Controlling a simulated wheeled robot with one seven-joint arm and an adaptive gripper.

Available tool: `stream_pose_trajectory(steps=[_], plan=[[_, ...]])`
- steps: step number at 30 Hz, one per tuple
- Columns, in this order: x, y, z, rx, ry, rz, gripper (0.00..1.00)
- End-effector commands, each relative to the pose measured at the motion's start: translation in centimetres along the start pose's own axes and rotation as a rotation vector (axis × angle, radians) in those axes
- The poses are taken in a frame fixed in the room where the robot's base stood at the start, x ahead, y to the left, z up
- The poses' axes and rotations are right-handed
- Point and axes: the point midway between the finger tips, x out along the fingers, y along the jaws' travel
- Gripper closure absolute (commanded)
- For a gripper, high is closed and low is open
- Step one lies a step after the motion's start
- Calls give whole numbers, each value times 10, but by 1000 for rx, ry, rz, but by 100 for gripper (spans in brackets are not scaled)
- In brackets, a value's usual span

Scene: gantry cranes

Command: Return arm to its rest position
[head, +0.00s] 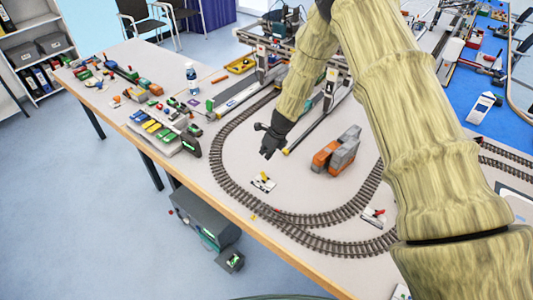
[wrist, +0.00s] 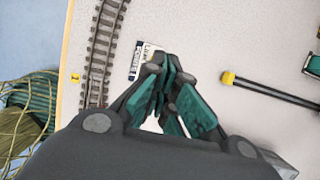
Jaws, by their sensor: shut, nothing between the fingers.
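My arm reaches across the right and middle of the head view, over the table (head: 228,182). My gripper (head: 268,154) hangs above the area inside the track loop, pointing down, with nothing held. In the wrist view the fingers (wrist: 168,85) are drawn together and empty. A small white card (head: 263,182) with a yellow piece lies near the gripper in the head view. In the wrist view a white label with dark print (wrist: 146,55) lies just beyond the fingertips.
A model track (head: 222,162) loops around the gripper. An orange and grey block (head: 336,151) stands to its right. A gantry frame (head: 262,62) rises behind. Coloured bricks (head: 160,122) and a bottle (head: 191,75) are at left.

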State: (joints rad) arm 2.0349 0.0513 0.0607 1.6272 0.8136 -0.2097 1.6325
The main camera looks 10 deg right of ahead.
Motion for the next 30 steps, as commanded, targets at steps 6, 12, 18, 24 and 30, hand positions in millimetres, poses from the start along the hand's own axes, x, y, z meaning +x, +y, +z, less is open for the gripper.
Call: stream_pose_trajectory(steps=[6, 12, 18, 24, 30], plan=[[0, 0, 0, 0, 0, 0, 100], [2, 1, -4, -10, 5, 0, 100], [22, 22, -61, -198, 90, -9, 100], [43, 64, -166, -606, 231, 12, 100], [45, 115, -266, -1067, 329, 93, 100]])
